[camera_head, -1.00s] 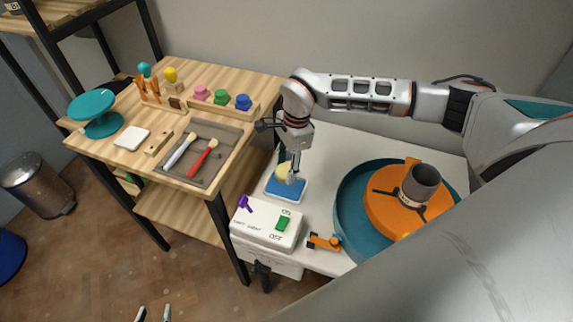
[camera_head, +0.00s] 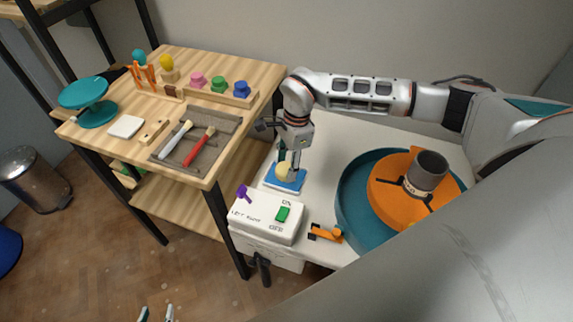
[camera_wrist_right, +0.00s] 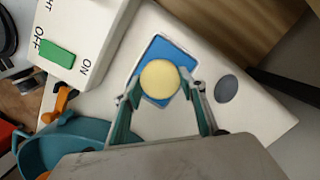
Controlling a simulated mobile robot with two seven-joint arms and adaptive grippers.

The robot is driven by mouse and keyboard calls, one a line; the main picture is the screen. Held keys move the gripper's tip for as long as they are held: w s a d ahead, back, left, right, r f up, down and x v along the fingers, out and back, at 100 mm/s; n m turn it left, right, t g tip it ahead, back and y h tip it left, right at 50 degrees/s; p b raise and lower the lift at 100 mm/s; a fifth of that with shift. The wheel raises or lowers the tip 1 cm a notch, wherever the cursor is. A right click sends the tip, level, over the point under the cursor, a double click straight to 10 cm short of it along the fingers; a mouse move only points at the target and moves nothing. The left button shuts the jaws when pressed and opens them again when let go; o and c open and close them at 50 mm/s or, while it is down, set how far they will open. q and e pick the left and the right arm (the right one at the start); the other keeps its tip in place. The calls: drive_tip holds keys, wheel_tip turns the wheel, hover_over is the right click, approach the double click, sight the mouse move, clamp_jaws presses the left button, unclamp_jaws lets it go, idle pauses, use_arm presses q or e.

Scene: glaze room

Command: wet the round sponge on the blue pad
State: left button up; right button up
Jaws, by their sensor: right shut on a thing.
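The round yellow sponge (camera_head: 284,172) is over the blue pad (camera_head: 297,186), near its middle. The wrist view shows the sponge (camera_wrist_right: 160,79) between the fingertips, with the pad (camera_wrist_right: 157,47) behind it. My right gripper (camera_head: 290,163) points down and is shut on the sponge. I cannot tell for sure whether the sponge presses on the pad. My left gripper (camera_head: 156,314) is at the bottom edge of the head view, with its two fingertips apart and nothing between them, away from the worktop.
A white switch box (camera_head: 262,217) with a green switch (camera_head: 283,213) stands in front of the pad. The teal basin (camera_head: 352,208) with an orange wheel (camera_head: 388,190) is to the right. A wooden table (camera_head: 185,100) with tools and a turntable (camera_head: 85,92) is at left.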

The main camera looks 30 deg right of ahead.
sight(285, 168)
drive_tip(key=shift+f, duration=0.45)
idle(0.9)
drive_tip(key=shift+f, duration=0.1)
idle(1.0)
drive_tip(key=shift+r+p, duration=1.5)
drive_tip(key=shift+r, duration=0.6)
drive_tip(key=shift+r+p, duration=1.25)
drive_tip(key=shift+r, duration=0.25)
